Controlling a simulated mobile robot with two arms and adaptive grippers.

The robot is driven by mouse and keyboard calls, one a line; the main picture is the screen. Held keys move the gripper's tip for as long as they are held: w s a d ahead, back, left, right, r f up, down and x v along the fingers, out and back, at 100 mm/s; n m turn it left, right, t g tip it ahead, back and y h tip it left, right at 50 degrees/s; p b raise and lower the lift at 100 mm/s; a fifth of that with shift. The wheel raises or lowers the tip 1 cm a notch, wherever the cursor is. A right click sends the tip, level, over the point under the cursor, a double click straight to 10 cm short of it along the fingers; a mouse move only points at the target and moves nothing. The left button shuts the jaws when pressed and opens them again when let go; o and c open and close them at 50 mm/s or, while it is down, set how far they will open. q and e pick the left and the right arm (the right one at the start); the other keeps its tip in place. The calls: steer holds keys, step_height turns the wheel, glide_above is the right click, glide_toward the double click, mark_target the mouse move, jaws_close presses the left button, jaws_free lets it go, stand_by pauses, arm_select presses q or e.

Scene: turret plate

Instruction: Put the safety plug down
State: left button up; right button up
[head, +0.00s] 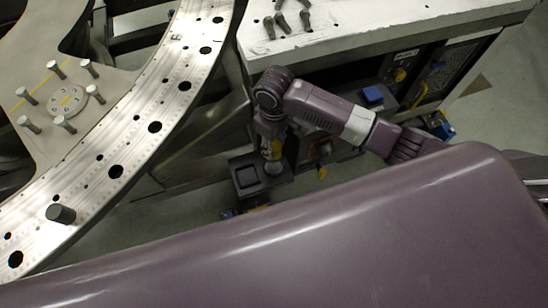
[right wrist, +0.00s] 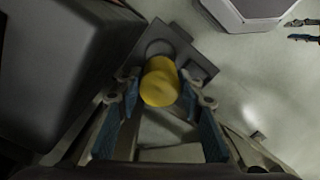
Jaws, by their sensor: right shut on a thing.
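The safety plug (right wrist: 160,84) is a yellow cylinder seen end-on between my right gripper's fingertips in the right wrist view. In the head view its yellow side (head: 274,150) shows under the wrist, with a pale round end below. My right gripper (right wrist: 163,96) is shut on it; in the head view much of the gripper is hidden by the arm. A dark grey square holder (right wrist: 186,47) with a round recess lies just beyond the plug. The head view shows dark square trays (head: 246,179) close by the plug. I cannot tell whether they touch. My left gripper is not in view.
A white-topped bench (head: 340,28) with several dark bolts stands behind my right arm. A large metal ring plate (head: 140,140) with holes curves along the left. A blue box (head: 373,94) sits near the bench's open shelf. Grey floor shows at the right.

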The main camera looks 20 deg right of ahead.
mark_target(274, 145)
step_height(274, 145, down, 9)
steer(key=shift+r+b, duration=0.1)
steer(key=shift+b, duration=0.3)
steer(key=o, duration=1.3)
steer(key=shift+f, duration=0.2)
steer(key=shift+r, duration=0.1)
step_height(274, 145, up, 12)
steer(key=shift+r+p, duration=0.1)
steer(key=shift+p, duration=0.55)
steer(key=shift+a, duration=0.1)
